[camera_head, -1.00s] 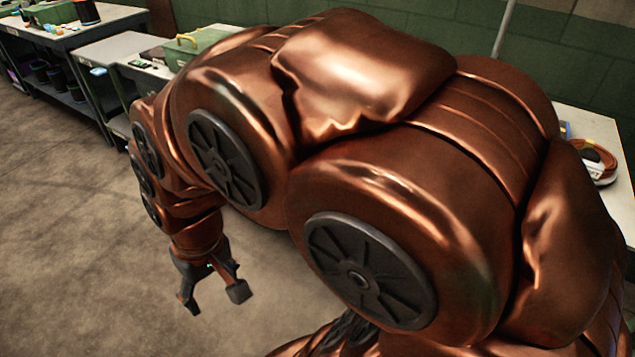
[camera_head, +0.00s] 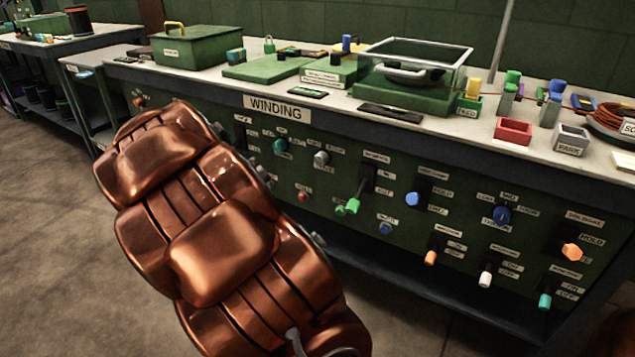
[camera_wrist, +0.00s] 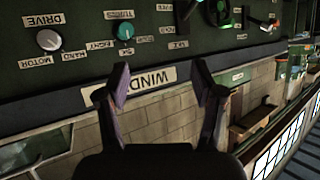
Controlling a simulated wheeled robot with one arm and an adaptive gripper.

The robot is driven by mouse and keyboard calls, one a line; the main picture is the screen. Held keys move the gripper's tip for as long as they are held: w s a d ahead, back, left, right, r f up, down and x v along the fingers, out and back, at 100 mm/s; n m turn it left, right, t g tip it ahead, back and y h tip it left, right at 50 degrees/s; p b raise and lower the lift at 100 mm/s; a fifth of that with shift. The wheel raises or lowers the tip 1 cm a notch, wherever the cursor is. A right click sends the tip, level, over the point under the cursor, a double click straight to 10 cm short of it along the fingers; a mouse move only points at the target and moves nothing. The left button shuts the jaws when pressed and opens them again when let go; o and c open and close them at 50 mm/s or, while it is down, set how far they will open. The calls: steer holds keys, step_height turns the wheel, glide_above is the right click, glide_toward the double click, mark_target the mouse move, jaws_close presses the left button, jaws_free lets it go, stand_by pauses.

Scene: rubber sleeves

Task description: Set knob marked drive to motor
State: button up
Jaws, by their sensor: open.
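The drive knob (camera_wrist: 48,40) is a round grey knob on the dark green panel, at the upper left of the upside-down wrist view. Its labels read DRIVE, MOTOR (camera_wrist: 35,61) and HAND (camera_wrist: 73,55). I cannot tell which label it points to. A grey knob (camera_head: 321,158) on the bench front in the head view looks like the same one. My gripper (camera_wrist: 163,85) is open and empty in the wrist view, its fingers in front of the WINDING sign and apart from the knob. In the head view my arm hides the gripper.
A teal knob (camera_wrist: 125,31) sits beside the drive knob. A green-handled lever (camera_head: 352,204), a red button (camera_head: 303,196) and several other switches share the panel. The benchtop holds a clear-lidded box (camera_head: 412,70) and small bins. The floor (camera_head: 60,240) at left is clear.

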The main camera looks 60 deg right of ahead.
steer(key=s+d+f+m+g+h+b, duration=0.25)
steer(key=d+f+b, duration=0.2)
steer(key=d, duration=0.25)
steer(key=m+g+h+b, duration=0.3)
steer(key=g+h+b, duration=0.1)
steer(key=g+h, duration=0.1)
glide_toward(318, 161)
steer(key=d, duration=0.2)
steer(key=shift+t, duration=0.35)
steer(key=shift+d+b, duration=1.4)
steer(key=shift+d, duration=2.35)
steer(key=shift+c, duration=0.4)
steer(key=c, duration=1.1)
steer(key=shift+o, duration=0.2)
